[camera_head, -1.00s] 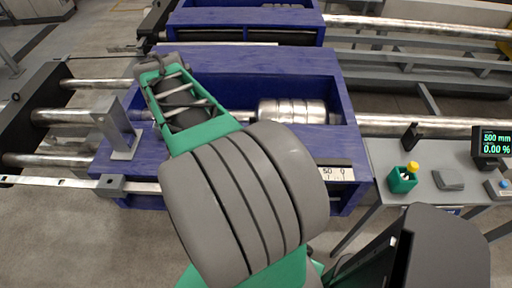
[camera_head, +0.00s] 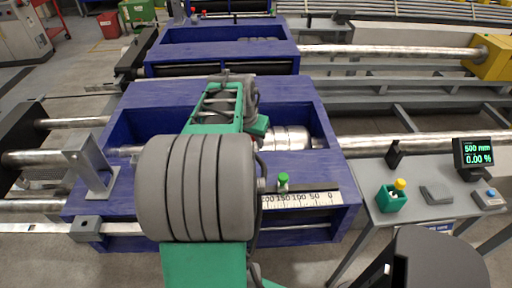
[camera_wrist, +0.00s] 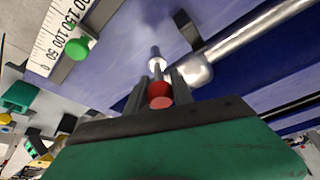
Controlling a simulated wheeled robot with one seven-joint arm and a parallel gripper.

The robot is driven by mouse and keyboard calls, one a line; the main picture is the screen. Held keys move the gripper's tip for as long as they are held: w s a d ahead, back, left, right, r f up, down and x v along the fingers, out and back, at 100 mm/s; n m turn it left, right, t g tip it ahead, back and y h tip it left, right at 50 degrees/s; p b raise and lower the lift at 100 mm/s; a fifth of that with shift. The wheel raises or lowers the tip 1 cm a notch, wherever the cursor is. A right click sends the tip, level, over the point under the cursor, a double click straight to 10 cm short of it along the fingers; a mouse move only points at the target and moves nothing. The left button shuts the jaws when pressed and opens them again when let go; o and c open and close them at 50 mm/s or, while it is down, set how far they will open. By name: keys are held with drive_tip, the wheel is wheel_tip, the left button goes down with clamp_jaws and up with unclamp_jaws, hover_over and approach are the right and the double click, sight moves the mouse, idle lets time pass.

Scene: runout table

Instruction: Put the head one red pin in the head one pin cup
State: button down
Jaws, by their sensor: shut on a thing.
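The red pin (camera_wrist: 158,95) shows its round red head between the fingers of my gripper (camera_wrist: 158,84) in the wrist view. My gripper is shut on it. A bright metal collar and dark tip show beyond the head, near the blue head's surface; whether the pin sits in a hole there I cannot tell. In the head view my arm hides the fingers and this pin. The green pin cup (camera_head: 391,200) stands on the grey side table at right, with a yellow-topped piece (camera_head: 400,184) at it. The cup also shows at left in the wrist view (camera_wrist: 18,97), apart from my gripper.
A green knob (camera_head: 283,180) stands by the ruler (camera_head: 300,199) on the near blue frame (camera_head: 335,165). A steel roller (camera_head: 290,139) lies inside the frame. The side table (camera_head: 412,222) also holds a display (camera_head: 473,155), a grey pad (camera_head: 436,194) and a blue-button box (camera_head: 490,198).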

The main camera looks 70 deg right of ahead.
drive_tip(key=x, duration=0.4)
drive_tip(key=shift+s+a+p, duration=0.25)
drive_tip(key=shift+s+p, duration=0.05)
drive_tip(key=shift+p, duration=0.1)
drive_tip(key=shift+f, duration=0.4)
drive_tip(key=c, duration=1.1)
unclamp_jaws()
